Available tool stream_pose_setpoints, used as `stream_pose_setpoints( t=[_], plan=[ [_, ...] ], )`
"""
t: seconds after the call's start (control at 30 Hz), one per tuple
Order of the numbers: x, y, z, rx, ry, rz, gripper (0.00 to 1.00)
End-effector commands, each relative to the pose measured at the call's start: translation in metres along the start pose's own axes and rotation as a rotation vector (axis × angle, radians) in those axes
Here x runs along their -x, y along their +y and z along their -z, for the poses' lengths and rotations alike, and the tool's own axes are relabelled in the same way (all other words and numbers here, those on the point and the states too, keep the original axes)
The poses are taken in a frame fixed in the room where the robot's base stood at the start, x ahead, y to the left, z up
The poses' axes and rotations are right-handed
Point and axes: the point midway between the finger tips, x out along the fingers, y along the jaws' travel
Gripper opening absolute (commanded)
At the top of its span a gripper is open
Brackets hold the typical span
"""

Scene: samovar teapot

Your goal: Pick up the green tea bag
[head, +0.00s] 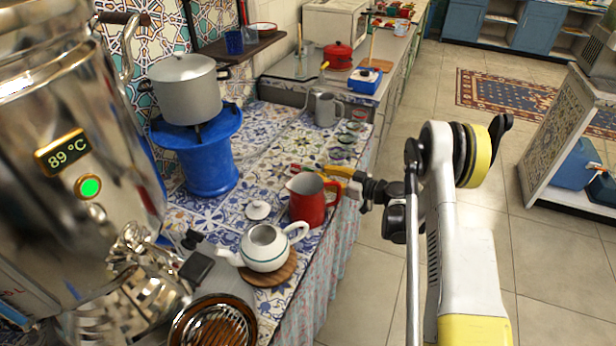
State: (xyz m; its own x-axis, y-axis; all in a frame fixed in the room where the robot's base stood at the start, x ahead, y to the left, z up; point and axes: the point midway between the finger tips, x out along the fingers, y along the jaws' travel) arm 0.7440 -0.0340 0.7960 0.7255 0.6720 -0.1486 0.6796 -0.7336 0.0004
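My gripper (322,173), with yellow fingers, reaches in from the right over the tiled counter, just behind the red jug. Its fingertips point left. Small bits of green and red show around the fingertips, too small to tell whether they are a tea bag or part of the gripper. I cannot make out the green tea bag for certain. The gap between the fingers is not clear at this size, so I cannot tell open from shut.
The red jug (307,203) stands close in front of my gripper. A white teapot (264,250) sits on a wooden trivet (272,278), with its lid (258,210) nearby. The samovar (60,130) fills the left. A grey mug (325,110) and small glasses (341,153) stand farther back.

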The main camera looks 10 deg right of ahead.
Motion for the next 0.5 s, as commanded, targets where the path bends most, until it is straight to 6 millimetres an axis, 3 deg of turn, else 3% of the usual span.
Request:
stream_pose_setpoints(
  t=[0.5],
  plan=[
    [-0.060, 0.000, -0.001, 0.000, -0.001, 0.000, 0.27]
  ],
)
